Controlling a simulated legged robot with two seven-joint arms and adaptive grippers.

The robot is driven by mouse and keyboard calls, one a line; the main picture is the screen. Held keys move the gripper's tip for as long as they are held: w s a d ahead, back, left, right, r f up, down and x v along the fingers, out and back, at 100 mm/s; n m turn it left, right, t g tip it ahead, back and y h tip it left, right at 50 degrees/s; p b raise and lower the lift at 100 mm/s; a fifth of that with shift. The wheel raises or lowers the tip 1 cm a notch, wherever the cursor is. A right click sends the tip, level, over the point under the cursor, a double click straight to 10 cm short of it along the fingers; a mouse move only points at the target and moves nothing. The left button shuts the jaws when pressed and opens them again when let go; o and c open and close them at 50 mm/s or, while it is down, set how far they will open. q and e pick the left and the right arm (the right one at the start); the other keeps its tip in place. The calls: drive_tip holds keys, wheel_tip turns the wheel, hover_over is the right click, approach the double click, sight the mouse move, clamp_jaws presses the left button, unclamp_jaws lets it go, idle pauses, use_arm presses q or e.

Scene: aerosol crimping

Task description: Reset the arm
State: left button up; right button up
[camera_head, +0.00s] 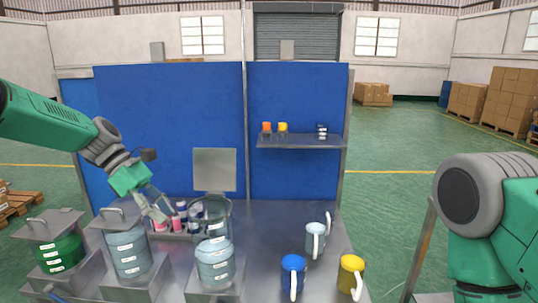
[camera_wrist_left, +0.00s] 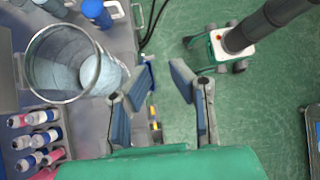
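My left arm comes in from the left in the head view. Its gripper (camera_head: 155,207) is above the table's left part, close to a row of small pink, white and blue cans (camera_head: 181,213). In the left wrist view my left gripper (camera_wrist_left: 155,88) has its two fingers well apart with nothing between them; the green floor shows beyond. The clear cylinder (camera_wrist_left: 50,70) and the small cans (camera_wrist_left: 38,140) are left of the fingers there. At the right of the head view, links of my right arm show; its gripper is not visible.
Lidded containers, one green (camera_head: 60,254) and one pale blue (camera_head: 131,255), stand front left. A pale blue vessel (camera_head: 215,266) is beside them. Blue (camera_head: 291,274), yellow (camera_head: 351,275) and pale (camera_head: 315,241) jugs stand right. A shelf (camera_head: 300,142) holds small items before blue panels (camera_head: 170,120).

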use_arm(q)
drive_tip(key=s+f+m+y+b, duration=0.25)
drive_tip(key=s+f, duration=0.25)
drive_tip(key=f, duration=0.7)
drive_tip(key=s+f+m+y+b, duration=0.1)
drive_tip(key=s+f+m+b, duration=0.3)
drive_tip(key=f, duration=0.7)
drive_tip(key=s+f+y+b, duration=0.15)
drive_tip(key=s+f, duration=0.35)
drive_tip(key=f, duration=0.7)
drive_tip(key=s+a+f+m+t+y+b, duration=0.1)
drive_tip(key=s+f+m+b, duration=0.3)
drive_tip(key=s, duration=0.9)
drive_tip(key=s+a+f+m+t+y+b, duration=0.1)
drive_tip(key=s+a+f+m+b, duration=0.2)
drive_tip(key=s+f+m, duration=0.5)
drive_tip(key=s+f+b, duration=0.1)
drive_tip(key=s+f, duration=0.1)
drive_tip(key=s, duration=0.2)
drive_tip(key=shift+s+a+y+b, duration=0.2)
drive_tip(key=shift+s+y+b, duration=0.15)
drive_tip(key=shift+y, duration=0.05)
